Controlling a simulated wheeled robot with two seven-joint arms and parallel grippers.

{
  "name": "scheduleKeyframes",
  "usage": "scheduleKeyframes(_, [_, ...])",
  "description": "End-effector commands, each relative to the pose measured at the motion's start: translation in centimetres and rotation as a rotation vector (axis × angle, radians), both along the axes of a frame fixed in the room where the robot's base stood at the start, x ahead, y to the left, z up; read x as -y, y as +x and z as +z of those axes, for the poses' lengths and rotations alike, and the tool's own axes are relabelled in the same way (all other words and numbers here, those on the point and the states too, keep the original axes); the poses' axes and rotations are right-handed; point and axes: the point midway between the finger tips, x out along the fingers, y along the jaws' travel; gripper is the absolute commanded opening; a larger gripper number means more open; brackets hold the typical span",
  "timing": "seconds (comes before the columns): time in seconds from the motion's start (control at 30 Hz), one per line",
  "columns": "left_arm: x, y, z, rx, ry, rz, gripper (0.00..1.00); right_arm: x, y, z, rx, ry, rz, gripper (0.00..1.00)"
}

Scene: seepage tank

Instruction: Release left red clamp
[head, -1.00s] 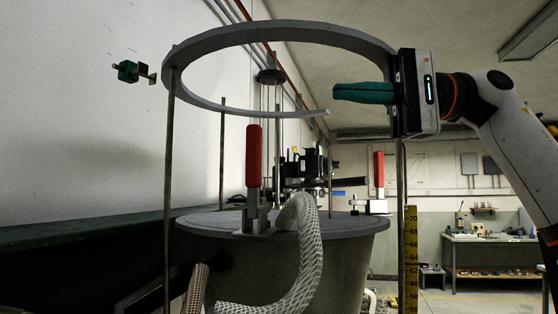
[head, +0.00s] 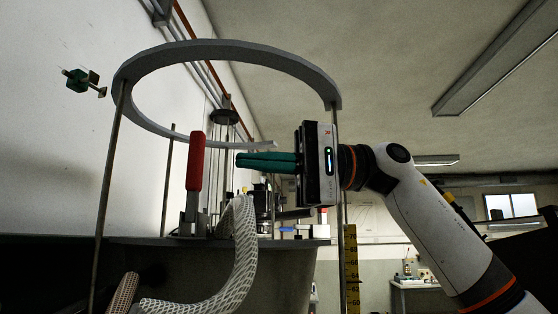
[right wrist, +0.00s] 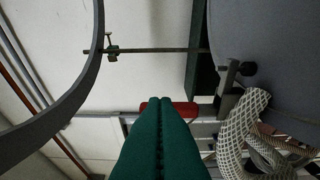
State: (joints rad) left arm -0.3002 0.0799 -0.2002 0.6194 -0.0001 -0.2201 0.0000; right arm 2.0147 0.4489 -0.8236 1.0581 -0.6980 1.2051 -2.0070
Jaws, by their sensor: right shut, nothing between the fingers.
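The left red clamp (head: 195,162) stands on the near side of the tank lid with its red handle upright above a metal bracket. In the right wrist view its handle (right wrist: 186,109) shows behind and beside the fingertips. My right gripper (head: 238,160) has green fingers pressed together, pointing left at about the height of the handle. In the head view a small gap shows between fingertips and handle. I cannot tell whether they touch in depth. In the wrist view the fingertips (right wrist: 159,100) cover part of the handle. My left gripper is not in view.
A grey ring (head: 230,53) on thin posts surrounds the space above the tank (head: 215,270); my right arm reaches in under its right end. A white mesh hose (head: 245,250) curves beside the clamp. A second red clamp handle (head: 323,216) shows partly behind my gripper. A yellow scale (head: 351,270) stands at right.

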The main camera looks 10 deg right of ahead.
Motion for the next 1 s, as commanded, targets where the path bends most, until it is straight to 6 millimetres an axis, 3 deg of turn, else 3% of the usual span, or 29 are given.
scheduleKeyframes(0.2, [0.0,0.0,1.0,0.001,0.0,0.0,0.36,-3.5,-0.1,0.2,-0.001,-0.001,0.001,0.0])
scheduleKeyframes(0.33, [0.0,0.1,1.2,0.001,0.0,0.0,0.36,-4.5,-0.1,0.1,0.0,0.0,0.0,0.0])
scheduleKeyframes(1.0, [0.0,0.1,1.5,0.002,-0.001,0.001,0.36,-4.2,-0.5,0.2,0.041,-0.007,0.0,0.0])
